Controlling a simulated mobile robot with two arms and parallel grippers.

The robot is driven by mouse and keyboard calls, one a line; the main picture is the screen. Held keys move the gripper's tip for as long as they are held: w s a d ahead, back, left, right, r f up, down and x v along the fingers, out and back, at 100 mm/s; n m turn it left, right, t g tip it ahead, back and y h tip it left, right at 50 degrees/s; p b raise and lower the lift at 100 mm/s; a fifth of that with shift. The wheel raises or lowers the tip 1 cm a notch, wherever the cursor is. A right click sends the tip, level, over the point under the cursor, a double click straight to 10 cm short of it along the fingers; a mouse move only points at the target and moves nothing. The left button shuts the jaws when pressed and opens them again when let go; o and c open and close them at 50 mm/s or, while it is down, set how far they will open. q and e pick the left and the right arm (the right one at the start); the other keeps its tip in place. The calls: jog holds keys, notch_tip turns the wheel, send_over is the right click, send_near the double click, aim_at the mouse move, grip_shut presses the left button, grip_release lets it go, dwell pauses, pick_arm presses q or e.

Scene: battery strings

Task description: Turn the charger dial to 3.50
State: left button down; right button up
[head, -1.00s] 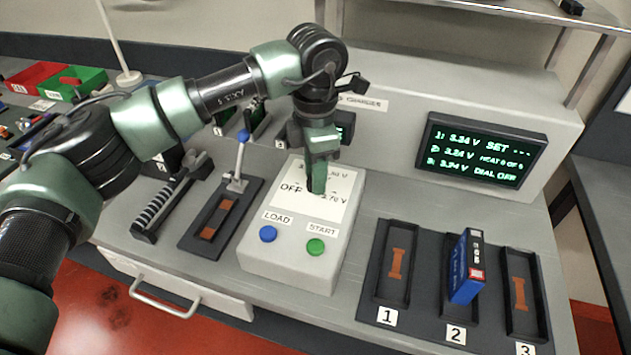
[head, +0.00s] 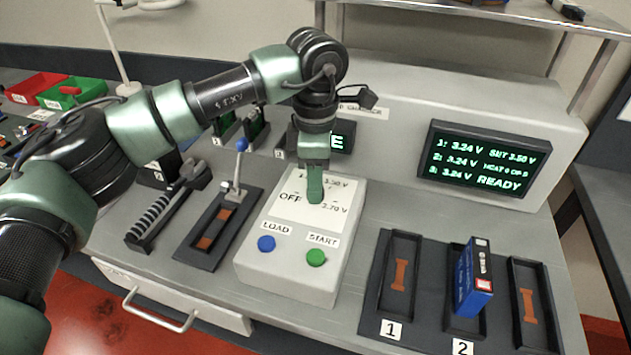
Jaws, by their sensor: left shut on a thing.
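The charger box (head: 285,275) stands in the middle of the bench with a white dial face (head: 337,212) on top. The face carries the marks OFF, 3.50 V and 3.70 V. My left gripper (head: 315,192) points down onto the middle of the face and is shut on the dial, which its fingers hide. The pointer cannot be seen. The charger screen (head: 483,157) reads SET 3.50 V, HEAT 0 OF 5 and READY, with 3.24 V on each of three lines. My right gripper is not in view.
A blue LOAD button (head: 266,243) and a green START button (head: 316,257) sit on the box's front. A blue battery pack (head: 472,280) stands in bay 2 of the tray at right. A blue-knobbed lever (head: 240,165) stands left of the box.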

pick_arm(q)
jog(key=shift+w+r, duration=0.1)
jog(key=shift+r, duration=0.05)
jog(key=c, duration=1.1)
grip_release()
notch_tip(320, 180, up, 8)
jog(key=shift+f+b, duration=0.15)
jog(key=shift+b, duration=0.2)
